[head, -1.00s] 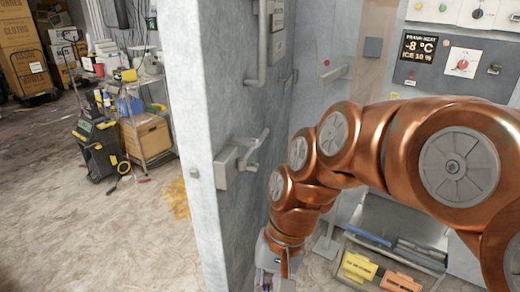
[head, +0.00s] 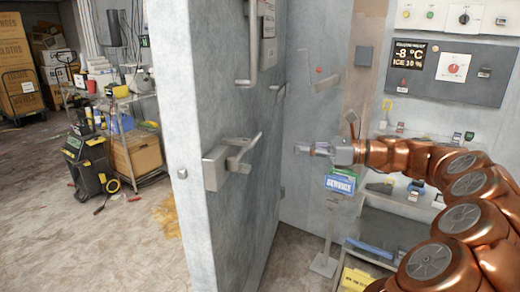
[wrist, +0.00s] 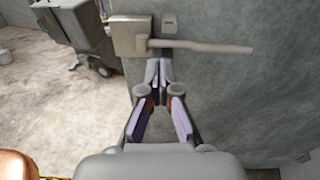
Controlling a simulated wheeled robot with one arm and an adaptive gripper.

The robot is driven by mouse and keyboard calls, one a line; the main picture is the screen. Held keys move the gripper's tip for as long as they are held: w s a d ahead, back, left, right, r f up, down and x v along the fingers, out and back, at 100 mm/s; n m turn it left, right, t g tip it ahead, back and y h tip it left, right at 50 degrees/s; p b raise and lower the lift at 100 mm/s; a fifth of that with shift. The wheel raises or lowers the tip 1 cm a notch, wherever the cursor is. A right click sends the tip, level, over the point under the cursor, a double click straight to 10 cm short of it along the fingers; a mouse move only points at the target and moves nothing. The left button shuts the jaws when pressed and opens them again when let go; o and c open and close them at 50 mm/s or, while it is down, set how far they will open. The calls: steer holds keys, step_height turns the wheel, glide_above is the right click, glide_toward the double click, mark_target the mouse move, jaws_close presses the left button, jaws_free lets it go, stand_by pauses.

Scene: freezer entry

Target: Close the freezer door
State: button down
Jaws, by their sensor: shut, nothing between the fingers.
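The freezer door (head: 215,90) is a thick grey slab standing open, its edge toward me in the head view. A metal lever latch (head: 232,162) sits on its right face, and a vertical pull handle (head: 251,50) is above. My gripper (head: 300,149) is raised to the right of the latch, apart from it in the head view, pointing left. In the wrist view, the fingers of my gripper (wrist: 159,68) are together and empty, pointing toward the door face (wrist: 240,95). The latch (wrist: 185,45) lies just beyond the fingertips; I cannot tell whether they touch.
A control panel (head: 447,70) reading -8 °C hangs on the right wall. A stand with a blue sign (head: 341,183) is below my arm. Left of the door are a cart with boxes (head: 136,150), a black-yellow machine (head: 88,165) and open floor.

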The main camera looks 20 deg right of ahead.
mark_target(250, 141)
steer(key=shift+m+t, duration=0.5)
steer(key=x, duration=0.4)
steer(key=w+p+x, duration=0.1)
steer(key=x, duration=0.3)
steer(key=d+p+x, duration=0.1)
steer(key=x, duration=0.3)
steer(key=shift+w+f, duration=0.25)
steer(key=shift+a, duration=0.1)
